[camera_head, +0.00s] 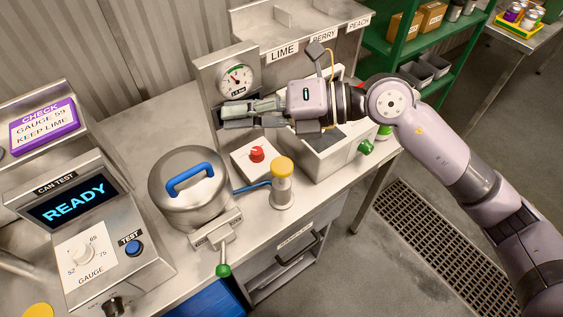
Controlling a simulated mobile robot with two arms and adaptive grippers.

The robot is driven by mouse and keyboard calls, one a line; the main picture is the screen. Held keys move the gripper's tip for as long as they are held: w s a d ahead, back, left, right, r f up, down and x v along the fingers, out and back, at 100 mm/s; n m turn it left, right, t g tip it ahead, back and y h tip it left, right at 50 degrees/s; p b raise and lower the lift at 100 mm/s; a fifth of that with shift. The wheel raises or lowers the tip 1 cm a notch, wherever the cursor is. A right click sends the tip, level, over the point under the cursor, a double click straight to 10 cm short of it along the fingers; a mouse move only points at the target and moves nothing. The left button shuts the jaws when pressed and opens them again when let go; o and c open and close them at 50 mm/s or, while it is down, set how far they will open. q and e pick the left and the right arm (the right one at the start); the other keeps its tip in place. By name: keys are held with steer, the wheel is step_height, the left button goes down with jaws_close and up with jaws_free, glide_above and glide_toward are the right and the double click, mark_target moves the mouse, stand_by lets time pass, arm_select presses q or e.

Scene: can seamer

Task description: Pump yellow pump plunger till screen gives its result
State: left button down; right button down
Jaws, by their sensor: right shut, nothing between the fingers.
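The yellow pump plunger (282,168) caps a pale cylinder (281,191) that stands upright near the front edge of the bench. A blue hose (251,186) runs from it toward a steel pot with a blue handle (190,185). The screen (73,203) on the can tester at the left reads READY. My right gripper (228,115) is shut and empty. It is in front of the lower part of the gauge panel, just below the round dial (236,80), and is apart from the plunger. My left gripper is out of view.
A red knob (257,154) on a white box stands behind the plunger. A green-tipped lever (223,270) sticks out at the front. A purple sign (44,126) reads CHECK, GAUGE 59, KEEP LIME.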

steer(key=w+d+f+n+t+h, duration=0.1)
steer(key=w+d+f+h, duration=0.3)
steer(key=d+h, duration=0.3)
steer(key=shift+w+f+t, duration=0.35)
steer(key=shift+f+t, duration=0.05)
steer(key=shift+f, duration=0.45)
steer(key=shift+d, duration=0.1)
steer(key=b, duration=0.4)
glide_above(284, 162)
step_height(284, 162, down, 8)
steer(key=shift+r, duration=0.15)
steer(key=shift+f+b, duration=0.55)
steer(key=shift+b, duration=0.05)
steer(key=shift+f+b, duration=0.4)
steer(key=shift+b, duration=0.2)
